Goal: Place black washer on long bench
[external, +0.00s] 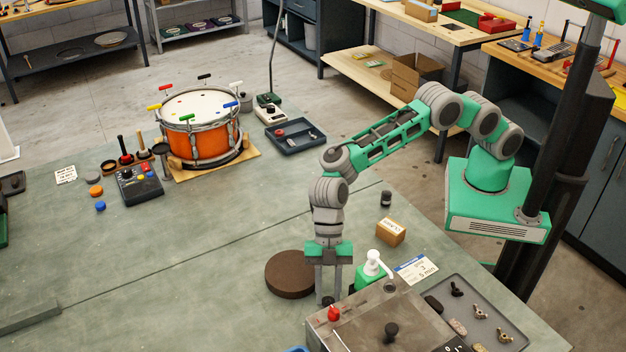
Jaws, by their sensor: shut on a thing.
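My gripper (328,292) points straight down over the near part of the grey-green bench (190,270), beside a brown round disc. It is shut on a small dark thing (327,300) at its fingertips, probably the black washer. The thing is mostly hidden by the fingers and by the metal box in front, so its shape is unclear. I cannot tell whether it touches the bench top. Which bench is the long bench does not show clearly; a wooden bench (445,30) with a lower shelf stands behind.
Close to my gripper are the brown disc (285,276), a metal box (352,322) with knobs, a green pump bottle (371,272) and a small carton (390,232). A tray (482,290) of wing nuts lies right. An orange drum (197,146) stands farther back. The bench's left middle is clear.

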